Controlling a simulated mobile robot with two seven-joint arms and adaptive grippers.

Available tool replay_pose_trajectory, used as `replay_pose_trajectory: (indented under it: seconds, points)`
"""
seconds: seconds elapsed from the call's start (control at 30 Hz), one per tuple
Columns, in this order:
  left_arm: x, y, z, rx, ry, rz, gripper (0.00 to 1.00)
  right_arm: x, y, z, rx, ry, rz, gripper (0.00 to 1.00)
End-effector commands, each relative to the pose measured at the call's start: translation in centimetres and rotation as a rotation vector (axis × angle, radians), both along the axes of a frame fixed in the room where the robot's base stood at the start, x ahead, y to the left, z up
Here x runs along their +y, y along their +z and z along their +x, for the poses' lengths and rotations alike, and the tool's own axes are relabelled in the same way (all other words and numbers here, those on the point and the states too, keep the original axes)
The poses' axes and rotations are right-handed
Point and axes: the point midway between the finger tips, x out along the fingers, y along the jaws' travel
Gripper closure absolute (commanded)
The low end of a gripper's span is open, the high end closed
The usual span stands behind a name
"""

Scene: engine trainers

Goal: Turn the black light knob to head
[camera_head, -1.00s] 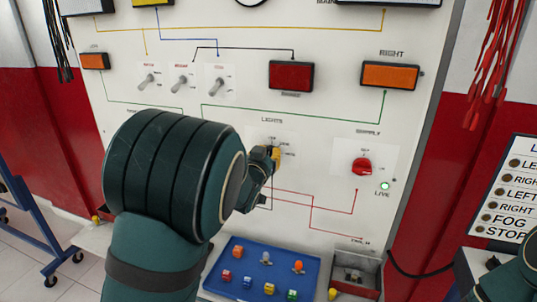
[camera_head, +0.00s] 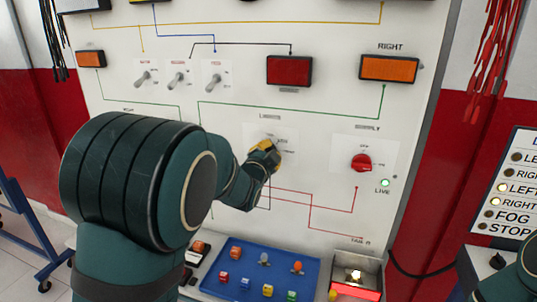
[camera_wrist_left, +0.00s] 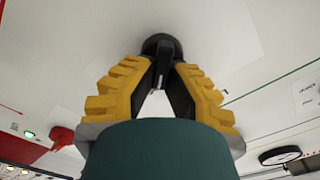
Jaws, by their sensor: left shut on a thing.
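The black light knob (camera_wrist_left: 163,50) shows in the left wrist view on the white board, with a raised black grip bar. My left gripper (camera_wrist_left: 163,70) has yellow ridged fingers, and its dark fingertips are closed on both sides of this bar. In the head view my left gripper (camera_head: 266,155) is at the board under the "LIGHTS" label and hides the knob. The small position labels around it are too blurred to read, so I cannot tell the knob's setting. My right gripper is out of view; only part of my right arm shows at the lower right.
A red supply knob (camera_head: 361,163) sits right of my left gripper, above a green live lamp (camera_head: 385,183). Toggle switches (camera_head: 178,81) are upper left. A blue tray (camera_head: 222,264) of bulbs and a lit lamp box (camera_head: 361,257) lie below. The status panel (camera_head: 511,190) has lit lamps.

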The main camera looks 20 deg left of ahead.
Motion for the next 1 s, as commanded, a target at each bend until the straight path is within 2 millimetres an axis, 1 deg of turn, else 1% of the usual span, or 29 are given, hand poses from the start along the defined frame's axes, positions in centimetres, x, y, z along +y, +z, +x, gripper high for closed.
replay_pose_trajectory:
  seconds: [0.2, 0.5, 0.8, 1.0]
  points:
    - [-0.13, -0.03, 0.06, -0.012, 0.0, 0.207, 1.0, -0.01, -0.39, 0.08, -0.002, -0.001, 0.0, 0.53]
    - [-0.23, -0.28, 0.05, -0.021, 0.0, 0.467, 1.0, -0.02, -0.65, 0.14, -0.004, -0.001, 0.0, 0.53]
    - [-0.27, -0.42, 0.05, -0.028, 0.001, 0.635, 1.0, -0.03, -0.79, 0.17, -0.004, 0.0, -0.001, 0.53]
    - [-0.22, -0.47, 0.05, -0.029, 0.002, 0.689, 1.0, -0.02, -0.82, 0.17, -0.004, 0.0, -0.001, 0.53]
